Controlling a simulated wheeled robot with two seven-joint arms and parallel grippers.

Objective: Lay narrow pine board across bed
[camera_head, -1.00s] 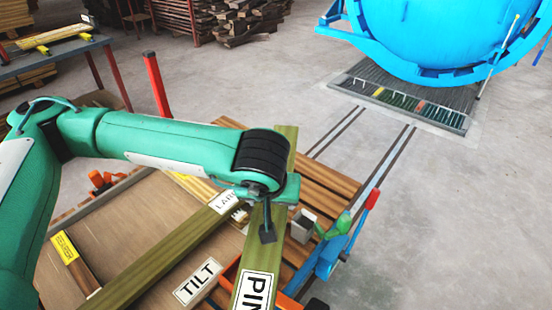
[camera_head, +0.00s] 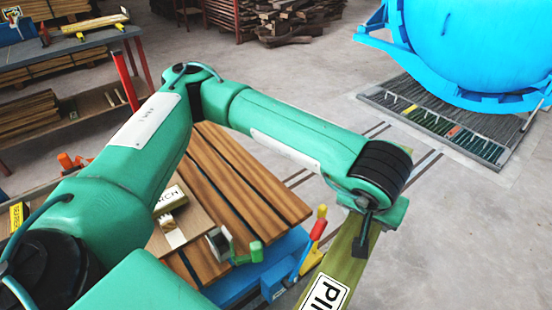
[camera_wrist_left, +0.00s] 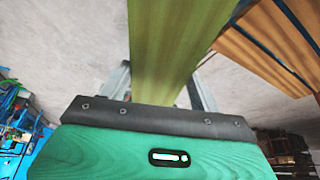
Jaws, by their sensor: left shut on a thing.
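The narrow pine board (camera_head: 347,258) is greenish with a white label reading "PI…"; its lower end runs out of the head view. My left gripper (camera_head: 368,232) is shut on it and holds it out to the right of the slatted bed. In the left wrist view the board (camera_wrist_left: 175,45) passes between the fingers (camera_wrist_left: 160,90), raised above the floor. The bed of brown slats (camera_head: 245,180) lies on a blue cart (camera_head: 235,285), partly hidden by my left arm. It also shows in the left wrist view (camera_wrist_left: 262,50). My right gripper is not in view.
A grey bracket with green ends (camera_head: 235,246) and a red and yellow handle (camera_head: 317,228) stand at the bed's near right edge. The blue autoclave (camera_head: 460,45) stands beyond a floor grate (camera_head: 440,120). Floor at right is clear.

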